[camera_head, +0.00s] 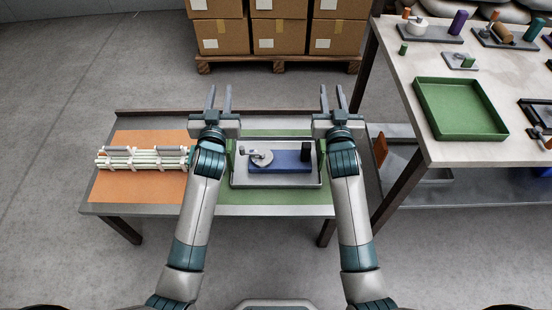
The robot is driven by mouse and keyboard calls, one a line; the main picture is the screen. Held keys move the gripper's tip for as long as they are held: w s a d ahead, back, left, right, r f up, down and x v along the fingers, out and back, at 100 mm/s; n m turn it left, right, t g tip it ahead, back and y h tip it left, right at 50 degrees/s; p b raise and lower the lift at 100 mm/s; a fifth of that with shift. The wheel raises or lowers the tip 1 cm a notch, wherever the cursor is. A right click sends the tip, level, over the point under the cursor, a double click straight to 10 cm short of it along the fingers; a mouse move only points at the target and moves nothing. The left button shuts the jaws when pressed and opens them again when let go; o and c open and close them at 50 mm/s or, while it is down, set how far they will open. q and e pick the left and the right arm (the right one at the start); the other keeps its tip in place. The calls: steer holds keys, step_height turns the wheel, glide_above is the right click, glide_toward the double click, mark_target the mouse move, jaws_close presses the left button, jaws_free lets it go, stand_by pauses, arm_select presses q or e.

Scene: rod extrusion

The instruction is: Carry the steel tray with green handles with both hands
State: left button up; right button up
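The steel tray (276,183) sits on the green mat at the right part of the low table. It holds a blue block (282,162) with a grey round fitting and a dark upright piece. A thin green handle (230,155) shows at the tray's left side; the right one is mostly hidden by my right arm. My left gripper (217,98) is open and empty above the tray's left back corner. My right gripper (333,98) is open and empty above the right back corner. Both sets of fingers point away from me, clear of the handles.
An orange mat (140,187) on the left of the low table carries a bundle of pale rods (142,158). A taller workbench (480,151) at the right holds a green tray (461,108) and small parts. Cartons (278,37) stand on a pallet behind.

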step_height(320, 180, up, 7)
steer(key=p, duration=0.6)
stand_by(0.3)
steer(key=s, duration=1.2)
stand_by(0.5)
